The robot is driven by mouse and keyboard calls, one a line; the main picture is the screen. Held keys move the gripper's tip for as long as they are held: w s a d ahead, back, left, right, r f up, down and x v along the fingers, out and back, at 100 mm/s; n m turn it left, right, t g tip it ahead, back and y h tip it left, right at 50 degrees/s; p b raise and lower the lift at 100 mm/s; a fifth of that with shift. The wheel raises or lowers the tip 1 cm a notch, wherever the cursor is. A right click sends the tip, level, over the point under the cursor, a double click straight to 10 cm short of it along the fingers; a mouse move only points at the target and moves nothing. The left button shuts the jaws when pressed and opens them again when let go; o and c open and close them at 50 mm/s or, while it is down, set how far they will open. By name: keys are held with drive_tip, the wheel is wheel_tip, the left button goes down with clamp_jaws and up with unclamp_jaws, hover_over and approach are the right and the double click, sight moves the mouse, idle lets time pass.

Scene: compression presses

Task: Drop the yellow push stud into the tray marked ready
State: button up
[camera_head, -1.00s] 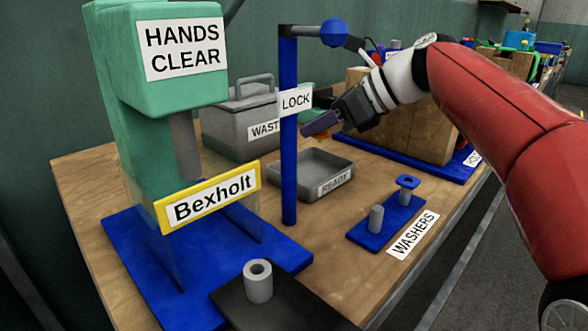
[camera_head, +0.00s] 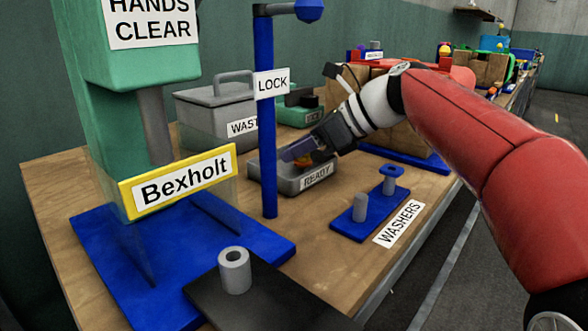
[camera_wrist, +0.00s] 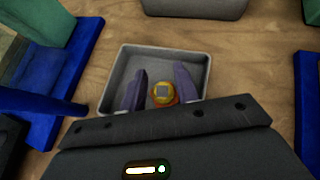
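My gripper (camera_wrist: 160,72) is open, with a clear gap at the left finger and the right finger close beside the stud. The grey tray marked READY (camera_head: 318,182) lies below; the wrist view shows its floor (camera_wrist: 125,75) around the fingers and stud. In the head view my gripper (camera_head: 297,152) reaches over the tray from the right. The stud (camera_head: 304,161) is mostly hidden; I cannot tell whether it touches the tray floor.
A blue post marked LOCK (camera_head: 267,150) stands left of the tray. A lidded grey WASTE bin (camera_head: 205,112) and a green box (camera_head: 300,114) stand behind it. A blue washers plate (camera_head: 350,224) with pegs lies in front right, and the Bexholt press (camera_head: 125,60) is at left.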

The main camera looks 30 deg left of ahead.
drive_tip(key=shift+o, duration=1.3)
drive_tip(key=shift+p+v, duration=0.55)
drive_tip(key=shift+v, duration=3.35)
